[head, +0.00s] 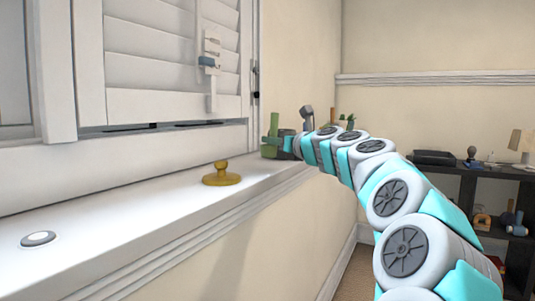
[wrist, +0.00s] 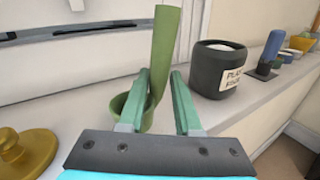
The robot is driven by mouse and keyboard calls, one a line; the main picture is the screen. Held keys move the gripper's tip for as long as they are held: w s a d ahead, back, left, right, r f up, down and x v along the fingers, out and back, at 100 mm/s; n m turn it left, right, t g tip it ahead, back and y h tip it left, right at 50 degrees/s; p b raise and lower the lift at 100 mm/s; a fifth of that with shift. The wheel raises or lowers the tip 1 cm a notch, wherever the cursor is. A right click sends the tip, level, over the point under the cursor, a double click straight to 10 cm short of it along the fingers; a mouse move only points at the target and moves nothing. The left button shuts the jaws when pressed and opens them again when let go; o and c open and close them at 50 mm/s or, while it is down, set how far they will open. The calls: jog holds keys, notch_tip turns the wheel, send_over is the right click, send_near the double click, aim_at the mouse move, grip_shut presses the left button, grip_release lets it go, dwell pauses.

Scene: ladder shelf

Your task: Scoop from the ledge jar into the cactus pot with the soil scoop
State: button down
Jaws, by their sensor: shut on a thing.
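The green soil scoop (wrist: 166,50) is between the fingers of my gripper (wrist: 160,97), which is shut on it. Its handle stands up and its round cup (wrist: 128,108) is low at the left finger. In the head view the scoop (head: 272,127) shows at the end of my arm, above the ledge. A dark jar (wrist: 219,72) with a white label and pale contents stands on the ledge to the right of the gripper, apart from it. Green cactus-like shapes (head: 349,121) show behind my arm in the head view; their pot is hidden there.
The white window ledge (head: 130,213) carries a yellow knobbed object (head: 221,175) and a grey-white disc (head: 38,239). A blue object on a dark stand (wrist: 270,52) and small pots (wrist: 302,43) stand beyond the jar. A dark shelf (head: 465,190) is at right.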

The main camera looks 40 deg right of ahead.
aim_at(269, 166)
jog(key=shift+w+d+f, duration=0.1)
jog(key=shift+w+d, duration=0.05)
jog(key=shift+w, duration=0.7)
jog(key=shift+w+d+f, duration=0.1)
jog(key=shift+w+d, duration=0.05)
jog(key=shift+w, duration=0.65)
notch_tip(269, 166, down, 2)
jog(key=shift+w+f+b, duration=0.1)
jog(key=shift+b, duration=0.45)
jog(key=shift+p, duration=0.55)
jog(key=shift+f, duration=0.4)
jog(key=c, duration=0.6)
grip_release()
jog(key=shift+f, duration=0.15)
jog(key=shift+d+f+b, duration=0.1)
jog(key=shift+f+b, duration=0.15)
jog(key=shift+b, duration=0.6)
